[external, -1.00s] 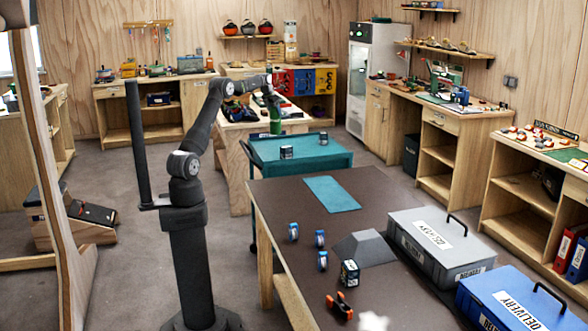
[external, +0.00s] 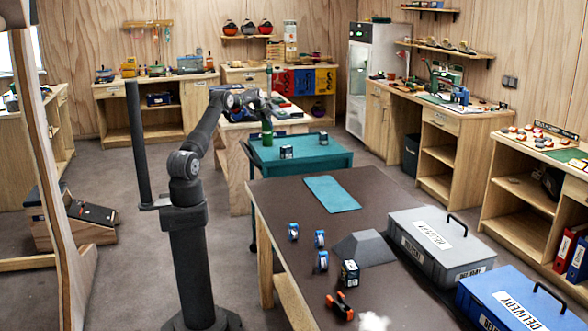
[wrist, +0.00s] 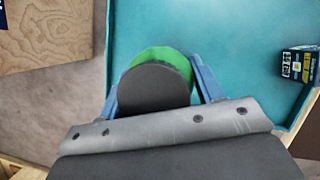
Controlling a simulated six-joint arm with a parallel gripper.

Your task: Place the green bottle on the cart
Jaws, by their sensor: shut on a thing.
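The green bottle (external: 267,134) is upright in my gripper (external: 266,123), over the far left part of the teal cart (external: 325,157). In the wrist view the bottle (wrist: 153,56) shows from above, with a dark round top, between two blue fingers of my gripper (wrist: 160,80). The fingers are shut on it. The cart's teal top (wrist: 235,40) lies below and around it, and the bottle is close to the cart's left edge. I cannot tell whether its base touches the cart top.
Two small dark boxes stand on the cart, one at its front (external: 286,152) and one at its far right (external: 323,137). The brown table (external: 285,205) is in front of the cart. A wooden workbench (external: 232,139) is behind it. The cart's middle is clear.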

